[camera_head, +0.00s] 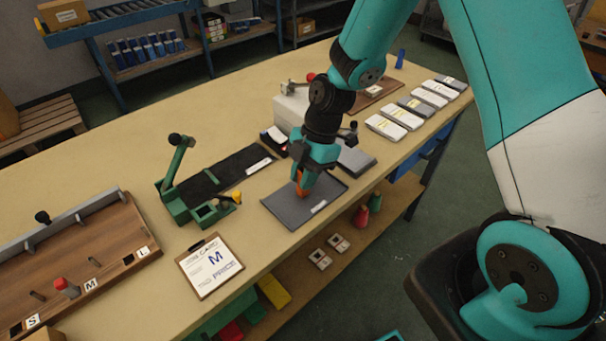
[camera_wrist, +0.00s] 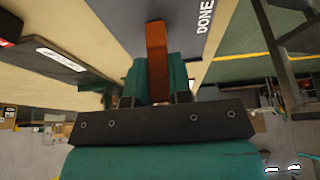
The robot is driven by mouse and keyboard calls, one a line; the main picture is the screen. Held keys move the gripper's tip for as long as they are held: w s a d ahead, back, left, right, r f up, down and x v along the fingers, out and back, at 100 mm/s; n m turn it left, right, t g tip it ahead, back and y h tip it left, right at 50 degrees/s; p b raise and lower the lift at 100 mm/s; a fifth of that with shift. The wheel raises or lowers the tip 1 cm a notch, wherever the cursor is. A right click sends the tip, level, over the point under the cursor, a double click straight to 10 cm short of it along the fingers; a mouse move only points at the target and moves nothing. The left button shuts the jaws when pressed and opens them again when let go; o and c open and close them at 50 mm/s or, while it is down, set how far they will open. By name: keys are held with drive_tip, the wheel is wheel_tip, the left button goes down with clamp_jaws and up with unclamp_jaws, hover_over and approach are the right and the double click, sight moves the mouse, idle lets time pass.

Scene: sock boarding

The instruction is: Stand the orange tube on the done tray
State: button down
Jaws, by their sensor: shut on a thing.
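My gripper (camera_head: 304,176) is shut on the orange tube (camera_head: 302,189) and points down over the done tray. In the wrist view the orange tube (camera_wrist: 157,48) sits between the two teal fingers (camera_wrist: 156,78) and extends out past them. The done tray (camera_head: 282,209) is a flat dark grey plate with a pale label near its front edge. The wrist view shows the tray (camera_wrist: 175,12) with the word DONE on it. The tube looks roughly upright over the tray's middle. I cannot tell whether its lower end touches the tray.
Several flat packs (camera_head: 386,127) lie farther right. The bench's front edge is near.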

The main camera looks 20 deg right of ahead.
drive_tip(key=shift+f, duration=0.15)
drive_tip(key=c, duration=1)
unclamp_jaws()
drive_tip(key=shift+c, duration=0.2)
drive_tip(key=v, duration=1.2)
drive_tip(key=s+a+r+m, duration=0.4)
drive_tip(key=s+m, duration=0.3)
drive_tip(key=s, duration=0.3)
drive_tip(key=s+a+r+m+t, duration=0.1)
drive_tip(key=s+a+r+m, duration=0.4)
drive_tip(key=s, duration=0.5)
drive_tip(key=r+m, duration=0.1)
drive_tip(key=m, duration=0.1)
drive_tip(key=shift+m, duration=0.3)
drive_tip(key=shift+w+r, duration=0.1)
drive_tip(key=shift+r, duration=0.1)
